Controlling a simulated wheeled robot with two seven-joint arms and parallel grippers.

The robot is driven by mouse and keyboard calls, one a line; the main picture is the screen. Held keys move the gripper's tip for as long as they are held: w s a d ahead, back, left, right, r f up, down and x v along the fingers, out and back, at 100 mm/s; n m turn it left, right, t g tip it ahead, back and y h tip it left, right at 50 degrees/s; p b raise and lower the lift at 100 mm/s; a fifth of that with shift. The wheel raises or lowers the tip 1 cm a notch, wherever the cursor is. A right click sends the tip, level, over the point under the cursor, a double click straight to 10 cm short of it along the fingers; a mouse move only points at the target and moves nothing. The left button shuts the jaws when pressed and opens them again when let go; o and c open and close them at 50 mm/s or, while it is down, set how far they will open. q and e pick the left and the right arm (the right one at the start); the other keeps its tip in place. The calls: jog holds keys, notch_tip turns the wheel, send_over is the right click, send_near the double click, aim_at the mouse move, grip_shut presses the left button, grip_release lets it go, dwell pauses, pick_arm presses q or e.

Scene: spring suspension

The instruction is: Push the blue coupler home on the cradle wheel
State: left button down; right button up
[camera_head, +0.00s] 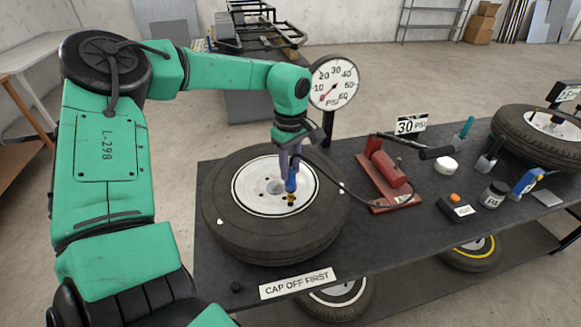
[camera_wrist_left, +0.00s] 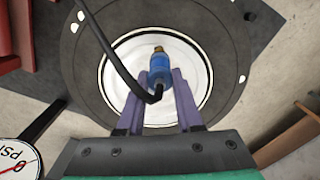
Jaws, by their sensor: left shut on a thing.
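The cradle wheel (camera_head: 225,215) lies flat on the near left of the dark bench, with a white rim (camera_head: 252,203) facing up. My left gripper (camera_head: 290,180) points down over the rim and is shut on the blue coupler (camera_head: 291,185). In the left wrist view the blue coupler (camera_wrist_left: 160,70) sits between the purple fingers of my left gripper (camera_wrist_left: 163,88), with a brass end pointing away. A black hose (camera_wrist_left: 110,55) runs from it. The brass end is at or just above the rim; I cannot tell whether it is seated on a valve. My right gripper is not in view.
A pressure gauge (camera_head: 334,82) stands behind the wheel. A red foot pump (camera_head: 385,172) is to its right, with a "30 PSI" card (camera_head: 411,125). Another tyre (camera_head: 510,130) lies far right.

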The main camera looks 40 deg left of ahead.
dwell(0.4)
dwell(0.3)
pick_arm(q)
jog(key=shift+f+b, duration=0.15)
jog(key=shift+b, duration=0.2)
jog(key=shift+f+b, duration=0.3)
jog(key=shift+f, duration=0.05)
jog(key=shift+f+b, duration=0.7)
jog(key=shift+c, duration=2.4)
grip_release()
